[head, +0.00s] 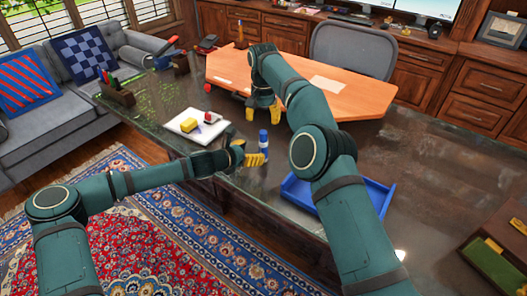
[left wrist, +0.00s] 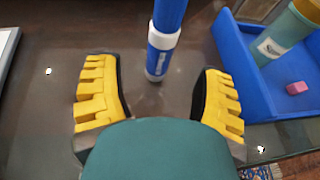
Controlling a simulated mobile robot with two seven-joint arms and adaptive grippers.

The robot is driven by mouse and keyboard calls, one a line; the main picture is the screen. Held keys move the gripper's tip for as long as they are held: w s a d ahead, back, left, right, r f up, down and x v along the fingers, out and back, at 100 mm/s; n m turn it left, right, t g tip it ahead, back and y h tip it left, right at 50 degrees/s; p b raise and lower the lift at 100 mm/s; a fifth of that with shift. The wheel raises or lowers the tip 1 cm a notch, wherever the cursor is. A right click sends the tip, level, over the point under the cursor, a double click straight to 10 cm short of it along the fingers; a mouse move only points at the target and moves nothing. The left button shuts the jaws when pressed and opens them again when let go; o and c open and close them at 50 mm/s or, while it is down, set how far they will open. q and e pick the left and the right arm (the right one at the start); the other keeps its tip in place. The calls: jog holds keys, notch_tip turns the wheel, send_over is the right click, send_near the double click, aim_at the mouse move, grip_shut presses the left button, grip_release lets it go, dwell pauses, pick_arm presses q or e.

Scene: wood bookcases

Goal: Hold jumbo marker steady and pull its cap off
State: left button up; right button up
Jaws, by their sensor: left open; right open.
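The jumbo marker (head: 263,143) stands upright on the dark table near its front edge, blue with a white band. In the left wrist view the marker (left wrist: 163,40) shows ahead of and between my left fingers, its top cut off by the frame. My right gripper (head: 262,109) is open, pointing down, above and behind the marker in the head view. Neither gripper holds anything.
A blue tray (head: 382,203) lies right of the marker, partly hidden by my right arm; a pink block (left wrist: 297,88) is in it. A white board (head: 185,136) with small items lies to the left. A wooden desktop (head: 350,103) is behind.

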aim_at(260, 150)
pick_arm(q)
jog(key=shift+x, duration=3.1)
grip_shut()
jog(key=shift+c, duration=0.7)
grip_release()
